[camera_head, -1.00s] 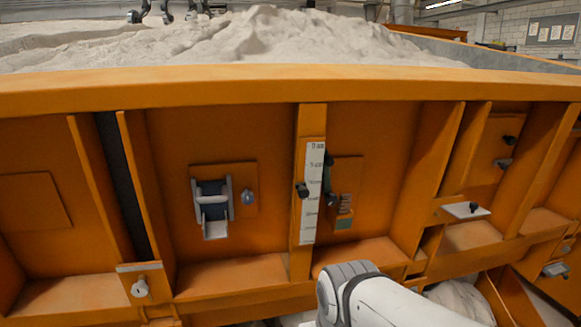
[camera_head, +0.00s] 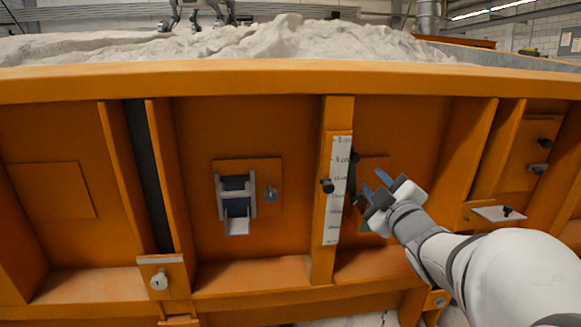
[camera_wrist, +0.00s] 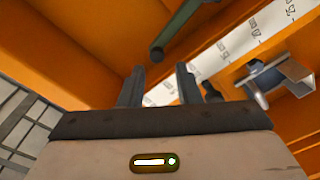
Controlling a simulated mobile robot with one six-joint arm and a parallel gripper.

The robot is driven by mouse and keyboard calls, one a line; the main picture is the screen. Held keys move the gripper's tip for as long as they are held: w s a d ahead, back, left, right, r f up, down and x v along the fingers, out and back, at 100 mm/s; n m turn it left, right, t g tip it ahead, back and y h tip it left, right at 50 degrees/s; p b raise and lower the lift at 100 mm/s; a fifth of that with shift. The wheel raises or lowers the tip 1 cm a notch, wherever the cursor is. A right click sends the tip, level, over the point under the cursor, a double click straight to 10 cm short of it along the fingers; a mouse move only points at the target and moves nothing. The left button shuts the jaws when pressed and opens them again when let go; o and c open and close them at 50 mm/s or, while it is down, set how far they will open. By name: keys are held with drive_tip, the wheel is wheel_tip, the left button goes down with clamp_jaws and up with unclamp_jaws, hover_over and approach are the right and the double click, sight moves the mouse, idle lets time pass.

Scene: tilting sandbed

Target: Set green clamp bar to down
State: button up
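The green clamp bar (camera_head: 351,182) is a narrow dark bar standing roughly upright just right of the white scale strip in the head view, with a dark knob near its top. Its lower part is partly hidden by my gripper. In the wrist view the bar (camera_wrist: 186,24) runs from the top edge down to a round black end, beyond my fingertips. My gripper (camera_head: 375,186) is open and empty, just right of the bar. In the wrist view my gripper (camera_wrist: 160,82) shows its two fingers apart, with the black end above the gap and not between them.
The white scale strip (camera_head: 338,200) carries a black knob (camera_head: 327,186) on its left. A bracketed roller (camera_head: 236,200) and a small metal knob (camera_head: 270,194) sit further left. Orange ribs (camera_head: 480,150) stand out on both sides. Sand (camera_head: 250,42) lies above the top rail.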

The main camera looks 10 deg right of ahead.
sight(356, 160)
drive_tip(key=shift+n+y, duration=0.5)
drive_tip(key=x, duration=0.2)
drive_tip(key=p+x, duration=0.1)
drive_tip(key=x, duration=0.2)
drive_tip(key=r+x, duration=0.1)
drive_tip(key=x, duration=0.2)
drive_tip(key=shift+s, duration=0.15)
drive_tip(key=shift+f, duration=0.1)
clamp_jaws()
drive_tip(key=shift+a, duration=0.15)
